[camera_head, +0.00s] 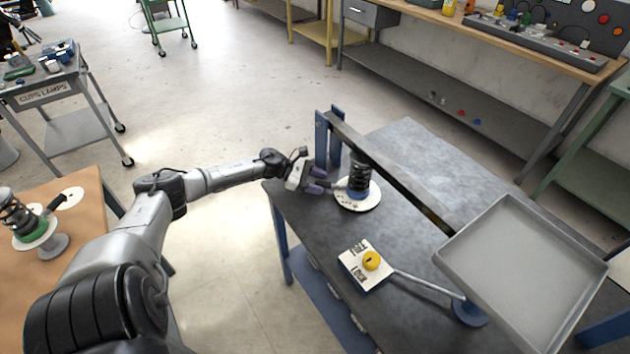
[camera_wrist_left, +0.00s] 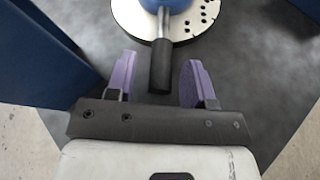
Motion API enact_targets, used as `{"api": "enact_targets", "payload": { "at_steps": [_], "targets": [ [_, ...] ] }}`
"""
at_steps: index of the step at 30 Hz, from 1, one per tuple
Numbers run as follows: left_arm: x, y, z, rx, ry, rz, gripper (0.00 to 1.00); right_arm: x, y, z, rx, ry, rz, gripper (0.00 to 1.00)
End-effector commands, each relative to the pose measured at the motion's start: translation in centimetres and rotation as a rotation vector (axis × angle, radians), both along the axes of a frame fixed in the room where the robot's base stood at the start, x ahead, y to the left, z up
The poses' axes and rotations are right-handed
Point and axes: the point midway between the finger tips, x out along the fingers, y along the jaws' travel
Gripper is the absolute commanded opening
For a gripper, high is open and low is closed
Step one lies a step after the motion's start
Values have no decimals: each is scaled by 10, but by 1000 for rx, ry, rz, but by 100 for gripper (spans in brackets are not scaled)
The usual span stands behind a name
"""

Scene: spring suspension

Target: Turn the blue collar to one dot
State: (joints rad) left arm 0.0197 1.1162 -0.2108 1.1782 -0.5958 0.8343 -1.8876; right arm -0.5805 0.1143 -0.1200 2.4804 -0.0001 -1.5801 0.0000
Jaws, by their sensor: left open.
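The blue collar (camera_head: 356,192) sits at the foot of a dark coil spring (camera_head: 360,172), on a white round plate (camera_head: 366,203) with black dots. A dark handle (camera_wrist_left: 160,62) sticks out from the collar (camera_wrist_left: 166,5) in the left wrist view. My left gripper (camera_head: 326,184) is open, with purple fingers. In the left wrist view its fingers (camera_wrist_left: 152,82) stand on either side of the handle's end, with a gap on both sides. Most of the collar is cut off there. Which dot the handle points to cannot be told. My right gripper is not in view.
A dark beam on blue posts (camera_head: 329,135) passes close beside the spring. A white block with a yellow knob (camera_head: 371,261) and a grey tray (camera_head: 522,268) stand on the dark table (camera_head: 408,142). Another spring with a green collar (camera_head: 36,232) is on the brown table at left.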

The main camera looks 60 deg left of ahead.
Motion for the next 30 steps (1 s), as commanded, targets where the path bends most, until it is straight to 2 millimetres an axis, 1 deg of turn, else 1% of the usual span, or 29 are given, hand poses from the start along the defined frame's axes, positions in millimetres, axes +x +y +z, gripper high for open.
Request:
{"api": "enact_targets", "payload": {
  "at_steps": [5, 8, 21, 27, 30],
  "targets": [
    [-8, 6, 4, 1, 2, 2, 48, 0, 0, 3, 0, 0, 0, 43],
    [-18, 13, 10, 1, 4, 2, 48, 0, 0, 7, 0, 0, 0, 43],
    [-76, 53, 39, 0, 3, 1, 48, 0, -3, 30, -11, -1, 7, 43],
    [-94, 67, 47, 0, 3, 1, 48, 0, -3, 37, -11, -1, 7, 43],
    [-100, 71, 50, 1, 1, 0, 48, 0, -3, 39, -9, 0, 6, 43]
  ]
}}
